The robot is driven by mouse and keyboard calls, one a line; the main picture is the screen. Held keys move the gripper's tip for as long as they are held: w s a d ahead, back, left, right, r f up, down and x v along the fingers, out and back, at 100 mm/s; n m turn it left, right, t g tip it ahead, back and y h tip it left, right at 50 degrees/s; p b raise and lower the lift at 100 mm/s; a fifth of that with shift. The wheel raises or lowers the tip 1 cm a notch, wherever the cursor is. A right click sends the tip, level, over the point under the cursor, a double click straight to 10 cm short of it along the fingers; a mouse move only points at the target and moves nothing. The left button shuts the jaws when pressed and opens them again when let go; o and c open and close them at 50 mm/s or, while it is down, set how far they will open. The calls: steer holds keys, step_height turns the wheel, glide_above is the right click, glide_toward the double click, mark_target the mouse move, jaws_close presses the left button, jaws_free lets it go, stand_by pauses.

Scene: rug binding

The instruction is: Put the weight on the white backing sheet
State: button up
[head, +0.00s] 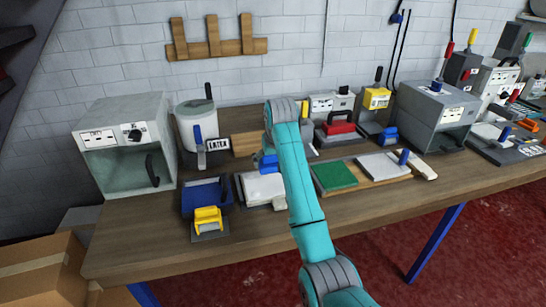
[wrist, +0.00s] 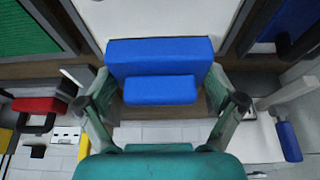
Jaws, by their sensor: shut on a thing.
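The blue weight (head: 267,163) shows just left of my arm in the head view, beside the far edge of the white backing sheet (head: 262,188). In the wrist view the weight (wrist: 160,55) is a long blue block with a smaller blue block on it, between the two fingers of my gripper (wrist: 160,98). The gripper is shut on it. The white sheet (wrist: 150,16) shows beyond the weight. My arm hides the gripper and part of the sheet in the head view. The gap under the weight cannot be seen clearly.
A blue tray (head: 193,205) with a yellow-handled tool (head: 208,219) stands left of the sheet. A green mat (head: 334,176) and another white sheet (head: 380,167) lie on a board to the right. The table's front edge is clear.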

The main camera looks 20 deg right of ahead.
mark_target(272, 181)
steer(key=shift+w+f, duration=0.1)
steer(key=shift+f, duration=2.65)
steer(key=o, duration=1.5)
steer(key=shift+f, duration=0.2)
steer(key=shift+c, duration=0.2)
steer(key=v, duration=1.2)
steer(key=shift+r, duration=0.1)
